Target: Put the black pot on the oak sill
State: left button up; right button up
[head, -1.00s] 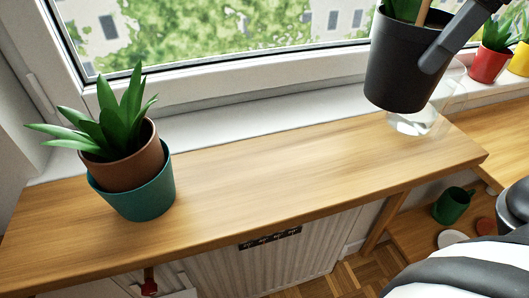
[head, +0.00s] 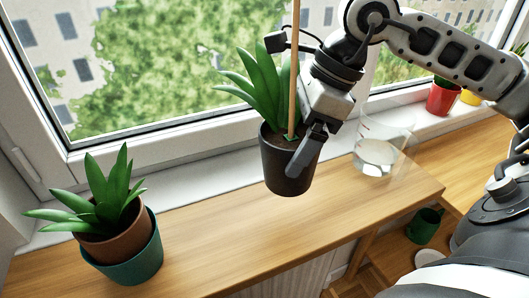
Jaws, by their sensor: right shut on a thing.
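The black pot (head: 278,172) holds a green leafy plant and a thin wooden stick. My right gripper (head: 303,160) is shut on the side of the black pot, which hangs upright in front of the window. The pot appears above the oak sill (head: 220,240), with its base clear of the wood as far as I can tell. The oak sill runs below the window, with a bare stretch in its middle. My left gripper is not in view.
A terracotta pot with a plant sits in a teal pot (head: 136,265) at the sill's left. A clear glass vessel (head: 378,155) stands right of the black pot. A red pot (head: 442,98) and a yellow pot (head: 471,97) are farther right. A green mug (head: 424,225) is lower right.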

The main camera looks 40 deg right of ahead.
aim_at(265, 174)
jog(key=w+a+f, duration=0.2)
jog(key=f, duration=0.1)
jog(key=w+a+f+p, duration=0.1)
jog(key=f, duration=0.1)
jog(key=shift+w+f, duration=0.15)
notch_tip(265, 174, down, 4)
jog(key=shift+w+r+p, duration=0.1)
jog(key=shift+r+p, duration=0.15)
jog(key=shift+p, duration=0.1)
jog(key=shift+f, duration=0.1)
